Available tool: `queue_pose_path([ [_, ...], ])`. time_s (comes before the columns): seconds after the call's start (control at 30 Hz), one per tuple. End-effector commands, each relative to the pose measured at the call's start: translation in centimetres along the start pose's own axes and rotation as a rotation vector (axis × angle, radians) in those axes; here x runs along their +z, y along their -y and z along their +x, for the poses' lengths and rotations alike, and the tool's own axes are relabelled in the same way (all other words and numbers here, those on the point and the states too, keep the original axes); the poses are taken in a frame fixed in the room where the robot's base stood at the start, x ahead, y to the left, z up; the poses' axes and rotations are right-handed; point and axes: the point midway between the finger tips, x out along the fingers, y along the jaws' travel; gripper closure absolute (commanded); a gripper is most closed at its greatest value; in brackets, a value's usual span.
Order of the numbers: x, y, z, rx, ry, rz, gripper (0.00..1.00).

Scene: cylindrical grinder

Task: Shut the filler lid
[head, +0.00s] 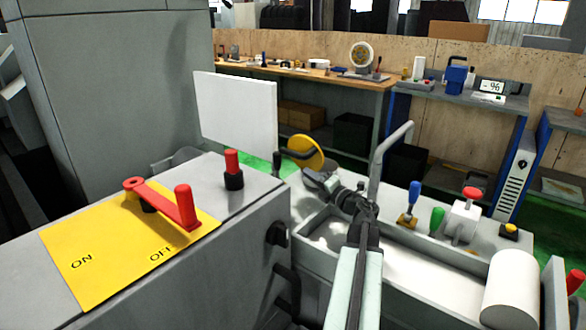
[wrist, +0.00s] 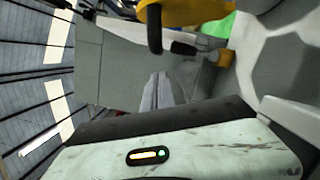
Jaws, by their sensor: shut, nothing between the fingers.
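The filler lid (head: 306,151) looks like the round yellow disc with a dark bar on it, standing tilted up behind the grey machine housing. Its yellow edge also shows at the top of the wrist view (wrist: 190,10), with the dark bar hanging beside it. The opening under it is hidden. My gripper (head: 312,176) is shut and empty, just below and in front of the lid in the head view. In the wrist view its closed fingers (wrist: 158,92) point up the picture toward the lid, apart from it as far as I can see.
A bent grey pipe (head: 385,148) rises just right of my arm. A white panel (head: 236,115) stands left of the lid. A red-handled switch (head: 165,203) on a yellow plate and a red knob (head: 233,168) sit on the near housing. Coloured levers stand at right.

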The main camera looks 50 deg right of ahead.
Motion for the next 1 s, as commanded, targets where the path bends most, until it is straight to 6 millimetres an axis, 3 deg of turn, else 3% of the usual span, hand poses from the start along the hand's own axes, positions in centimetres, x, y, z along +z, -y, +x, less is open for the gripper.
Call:
queue_pose_path([
  [0.3,0.2,-0.1,6.1,0.001,-0.001,0.002,1.00],
  [0.5,0.1,-0.1,8.8,0.000,0.000,0.003,1.00],
  [1.0,-0.3,-0.2,9.7,0.000,-0.002,0.005,1.00],
])
